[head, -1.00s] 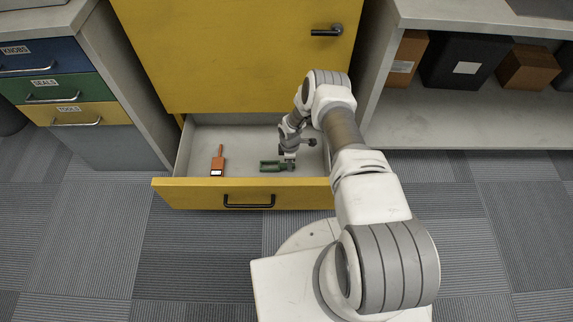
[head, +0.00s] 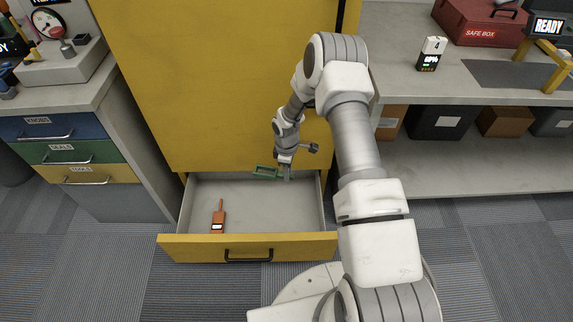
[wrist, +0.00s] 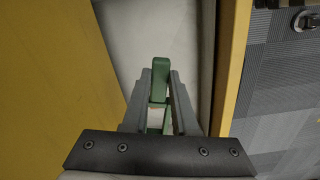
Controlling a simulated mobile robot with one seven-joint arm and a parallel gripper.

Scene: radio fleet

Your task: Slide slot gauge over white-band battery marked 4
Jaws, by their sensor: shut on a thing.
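The green slot gauge (head: 265,172) is held by my gripper (head: 286,172) above the open yellow drawer, and its open slot end points left in the head view. In the wrist view my gripper (wrist: 160,95) is shut on the green gauge (wrist: 159,80), which shows between the two grey fingers; the rest of it is partly hidden by them. The battery marked 4 (head: 432,54), with a white upper part and a dark lower part with a lit display, stands upright on the right counter, well away from my gripper.
An orange handheld device (head: 218,222) lies in the yellow drawer (head: 300,244). A red safe box (head: 482,24) and a yellow stand with a READY screen (head: 549,26) are on the right counter. The tall yellow cabinet (head: 215,80) rises behind the drawer.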

